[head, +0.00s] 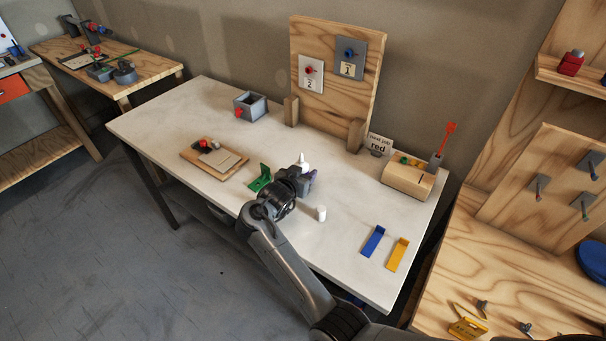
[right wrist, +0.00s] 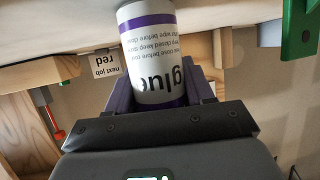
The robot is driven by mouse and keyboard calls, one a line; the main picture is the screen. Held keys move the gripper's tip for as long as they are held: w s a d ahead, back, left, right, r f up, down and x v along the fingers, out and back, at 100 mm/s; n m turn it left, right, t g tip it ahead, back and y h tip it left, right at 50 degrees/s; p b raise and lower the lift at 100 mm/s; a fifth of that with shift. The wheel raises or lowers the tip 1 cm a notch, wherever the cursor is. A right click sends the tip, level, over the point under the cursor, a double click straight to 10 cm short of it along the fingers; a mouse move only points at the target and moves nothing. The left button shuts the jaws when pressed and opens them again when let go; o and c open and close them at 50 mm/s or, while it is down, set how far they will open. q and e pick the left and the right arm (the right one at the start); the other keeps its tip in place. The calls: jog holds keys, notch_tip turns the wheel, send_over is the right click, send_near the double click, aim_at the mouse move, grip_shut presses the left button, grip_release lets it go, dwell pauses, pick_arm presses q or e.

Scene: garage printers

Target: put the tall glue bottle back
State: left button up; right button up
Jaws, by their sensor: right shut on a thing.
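The tall glue bottle (right wrist: 152,55) is white with purple bands and the word "glue"; it stands between my right gripper's fingers in the right wrist view, which is upside down. Its white nozzle (head: 303,162) shows above the gripper in the head view. My right gripper (head: 305,178) is shut on the bottle over the middle of the white table (head: 160,125). I cannot tell whether the bottle's base touches the table. A short white cylinder (head: 321,213) stands just in front of the gripper. My left gripper is not in view.
A green bracket (head: 261,178) is close on the left, with a wooden tray (head: 192,158) beyond. Blue (head: 373,241) and yellow (head: 398,254) brackets lie front right.

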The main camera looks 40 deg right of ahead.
jog(key=o, duration=1.1)
jog(key=shift+f, duration=0.1)
